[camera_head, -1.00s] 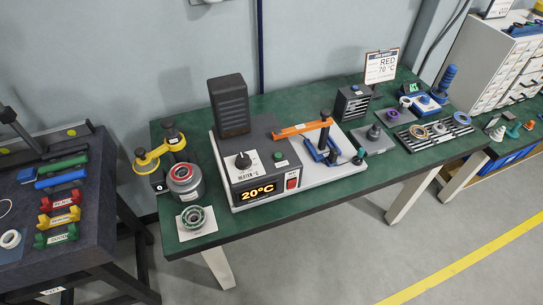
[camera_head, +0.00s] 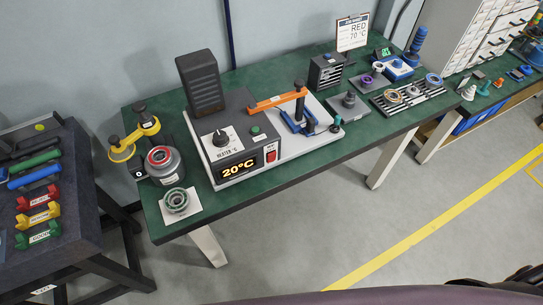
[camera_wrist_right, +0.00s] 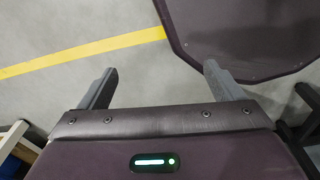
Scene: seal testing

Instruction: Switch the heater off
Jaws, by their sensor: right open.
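The heater (camera_head: 235,152) is a dark box on a white base plate on the green bench in the head view. Its display (camera_head: 240,166) reads 20°C. A red switch (camera_head: 271,156) sits on the front panel to the right of the display, and a black knob (camera_head: 220,138) is on the sloped top panel. My right gripper (camera_wrist_right: 158,85) shows in the right wrist view, open and empty over the grey floor, away from the heater. My left gripper is not in view. The switch's exact position is too small to tell.
A sign (camera_head: 352,32) reading RED 70 °C stands at the back of the bench. A ring on a white card (camera_head: 181,206) and a grey pot (camera_head: 163,163) stand left of the heater. The floor before the green bench (camera_head: 300,160) is clear.

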